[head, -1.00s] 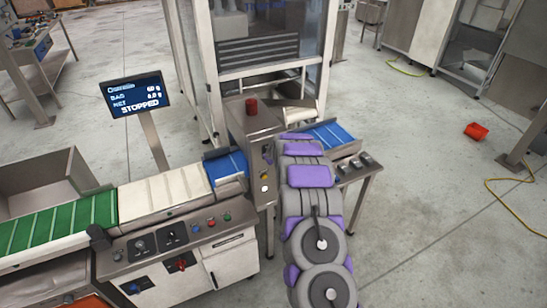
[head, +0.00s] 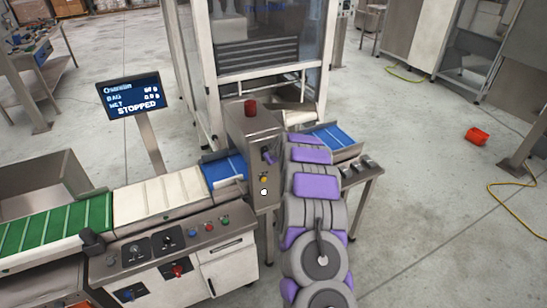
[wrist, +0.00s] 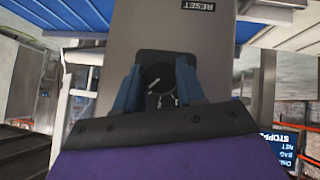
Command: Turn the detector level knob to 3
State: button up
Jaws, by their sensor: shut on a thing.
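The detector housing (head: 250,135) is a grey metal box with a red beacon (head: 250,107) on top, astride the blue belt. In the wrist view, a dark round knob (wrist: 158,76) with a pale pointer mark sits on a black plate on a grey panel (wrist: 175,28). My gripper (wrist: 159,82) has its two blue fingers shut on the knob, one on each side. The scale marks are partly hidden and too small to read. In the head view, my arm covers part of the housing's right side, and the knob cannot be made out.
A RESET label (wrist: 198,4) appears upside down on the panel. The screen (head: 130,95) reads STOPPED. The weigher console (head: 190,255) with other knobs and coloured buttons stands at left. A blue outfeed belt (head: 330,138) lies right of the housing. Open floor lies farther right.

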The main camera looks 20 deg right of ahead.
jog(key=shift+a+f, duration=0.1)
jog(key=o, duration=0.8)
jog(key=shift+w, duration=0.1)
jog(key=shift+o, duration=1.3)
jog(key=p+v, duration=0.2)
jog(key=v, duration=1.5)
